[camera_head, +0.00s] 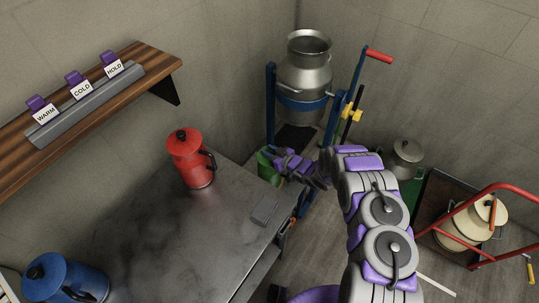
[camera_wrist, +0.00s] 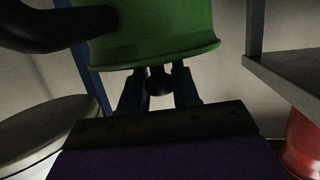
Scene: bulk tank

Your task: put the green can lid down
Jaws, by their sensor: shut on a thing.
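A green can (camera_head: 267,171) shows at the far right corner of the steel worktop, partly hidden by my gripper (camera_head: 273,154). In the wrist view the green can (camera_wrist: 160,30) fills the top middle, with a black handle at left and a flared rim towards me. My gripper (camera_wrist: 158,82) is shut on a small dark knob between its fingers, at that rim. The knob appears to belong to the green can lid. I cannot tell whether the lid sits on the can or is apart from it.
The steel worktop (camera_head: 165,239) carries a red can (camera_head: 191,158), a blue can (camera_head: 62,279) and a flat grey block (camera_head: 265,208). A wooden shelf (camera_head: 150,62) holds signs WARM, COLD and HOLD. A metal churn (camera_head: 304,75) hangs in a blue stand. A red-handled cart stands right.

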